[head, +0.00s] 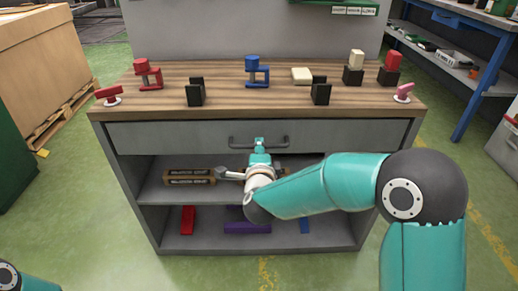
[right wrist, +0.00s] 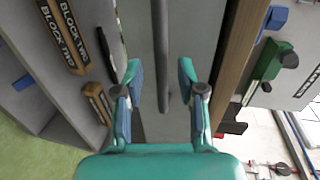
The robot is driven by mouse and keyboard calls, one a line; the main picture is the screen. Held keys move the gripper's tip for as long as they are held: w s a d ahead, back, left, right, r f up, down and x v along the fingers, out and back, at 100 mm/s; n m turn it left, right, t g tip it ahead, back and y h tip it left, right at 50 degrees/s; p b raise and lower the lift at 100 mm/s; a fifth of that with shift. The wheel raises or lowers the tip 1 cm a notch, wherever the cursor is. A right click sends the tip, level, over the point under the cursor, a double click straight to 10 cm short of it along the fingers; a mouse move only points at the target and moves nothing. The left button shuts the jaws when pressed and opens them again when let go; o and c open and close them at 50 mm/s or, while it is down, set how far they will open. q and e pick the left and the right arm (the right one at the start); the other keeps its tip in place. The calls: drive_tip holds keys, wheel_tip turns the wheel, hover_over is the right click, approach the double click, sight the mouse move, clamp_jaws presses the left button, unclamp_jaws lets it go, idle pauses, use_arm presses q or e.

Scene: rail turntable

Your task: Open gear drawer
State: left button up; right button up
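The drawer (head: 165,138) is a wide grey front under the wooden worktop, and it looks shut. Its dark bar handle (head: 238,147) is at the middle of the front. My right gripper (head: 260,145) is at the handle, partly covering it in the head view. In the right wrist view the handle (right wrist: 161,50) runs between the two spread fingers of my right gripper (right wrist: 159,82), with gaps on both sides. The fingers are open and not closed on the bar. My left gripper is out of view; only a bit of that arm shows at bottom left.
The worktop (head: 220,85) carries red and blue clamps, dark blocks and a cream block. Open shelves below hold labelled BLOCK TWO bars (head: 190,177) and red, purple and blue pieces. The green floor (head: 95,200) left of the bench is clear.

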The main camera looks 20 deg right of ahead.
drive_tip(key=shift+x, duration=1.4)
drive_tip(key=shift+c, duration=0.2)
clamp_jaws()
